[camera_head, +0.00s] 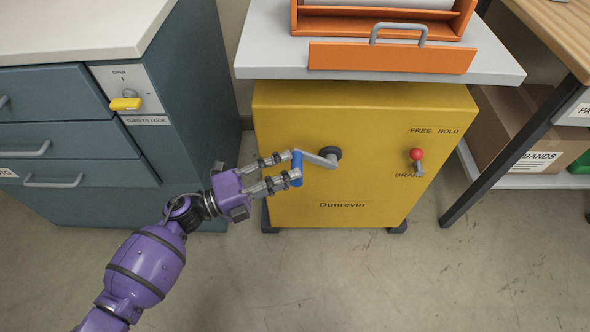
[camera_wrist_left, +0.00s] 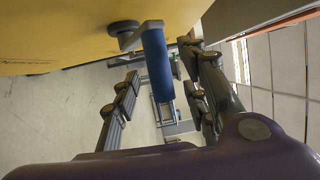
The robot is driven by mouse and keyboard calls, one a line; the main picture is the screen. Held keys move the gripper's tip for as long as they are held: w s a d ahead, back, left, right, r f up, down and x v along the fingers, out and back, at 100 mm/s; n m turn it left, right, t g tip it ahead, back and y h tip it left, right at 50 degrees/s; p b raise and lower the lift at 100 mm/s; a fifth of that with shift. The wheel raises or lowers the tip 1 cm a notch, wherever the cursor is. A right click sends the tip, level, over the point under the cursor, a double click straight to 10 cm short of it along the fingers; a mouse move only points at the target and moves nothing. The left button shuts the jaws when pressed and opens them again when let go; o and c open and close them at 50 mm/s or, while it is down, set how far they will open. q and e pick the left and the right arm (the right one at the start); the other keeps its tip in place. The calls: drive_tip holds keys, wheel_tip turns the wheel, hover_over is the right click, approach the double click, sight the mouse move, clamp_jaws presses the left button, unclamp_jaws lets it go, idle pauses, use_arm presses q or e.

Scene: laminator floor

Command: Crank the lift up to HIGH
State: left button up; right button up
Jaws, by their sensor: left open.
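The lift is a yellow cabinet (camera_head: 350,185) with a grey top (camera_head: 270,50). Its grey crank arm (camera_head: 318,158) runs left from a dark hub, with a blue handle (camera_head: 297,168) at its end. My left gripper (camera_head: 290,167) is open, with its fingers around the blue handle in the head view. In the left wrist view the blue handle (camera_wrist_left: 157,62) stands between the two open fingers, apart from both as far as I can see. A red-knobbed lever (camera_head: 416,156) sits between the words FREE, HOLD and a partly hidden BRAKE label. My right gripper is not in view.
An orange unit with a grey-handled front (camera_head: 390,58) sits on the lift top. A blue-grey drawer cabinet (camera_head: 75,140) with a yellow lock knob (camera_head: 125,103) stands at left. A wooden table (camera_head: 560,35) with a dark leg stands at right. The floor (camera_head: 370,285) in front is clear.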

use_arm(q)
drive_tip(key=shift+x, duration=1.35)
clamp_jaws()
